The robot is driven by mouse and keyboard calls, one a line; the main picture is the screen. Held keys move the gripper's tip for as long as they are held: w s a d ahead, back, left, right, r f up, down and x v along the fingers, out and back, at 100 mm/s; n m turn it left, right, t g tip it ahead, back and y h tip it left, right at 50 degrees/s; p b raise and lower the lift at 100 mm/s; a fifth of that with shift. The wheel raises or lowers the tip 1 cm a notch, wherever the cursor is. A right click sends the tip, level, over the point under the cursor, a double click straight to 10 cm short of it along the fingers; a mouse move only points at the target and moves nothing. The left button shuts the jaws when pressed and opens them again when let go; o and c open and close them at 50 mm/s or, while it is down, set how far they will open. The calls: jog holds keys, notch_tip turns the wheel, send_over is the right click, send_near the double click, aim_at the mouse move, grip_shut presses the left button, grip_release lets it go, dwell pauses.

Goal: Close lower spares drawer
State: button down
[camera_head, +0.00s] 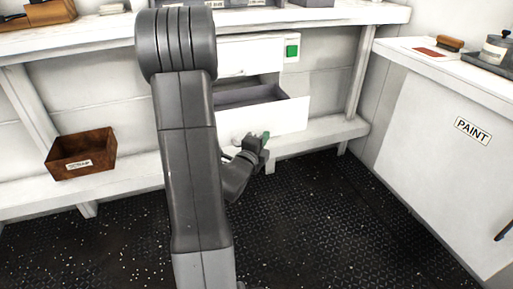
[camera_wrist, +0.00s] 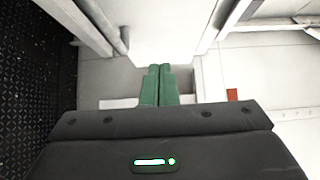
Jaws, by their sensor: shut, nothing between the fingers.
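The lower spares drawer (camera_head: 283,117) is a white drawer under the workbench, and in the head view it stands pulled out, with its dark grey inside showing. Above it is a white upper drawer (camera_head: 262,52) that looks shut. My gripper (camera_head: 265,137) is at the lower drawer's front, low and left of its middle. In the wrist view the green fingers of my gripper (camera_wrist: 160,70) are together with nothing between them, pointing at a white surface. I cannot tell whether they touch the drawer front. My arm hides the left part of the drawers.
A rusty scrap bin (camera_head: 82,153) sits on the low shelf at left. A white cabinet labelled PAINT (camera_head: 440,150) stands at right. The dark floor (camera_head: 330,220) in front is clear.

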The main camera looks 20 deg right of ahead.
aim_at(266, 122)
jog(key=w, duration=0.2)
jog(key=w+d, duration=0.1)
jog(key=w, duration=0.2)
jog(key=shift+w+d, duration=0.1)
jog(key=shift+w, duration=0.15)
jog(key=shift+w, duration=0.1)
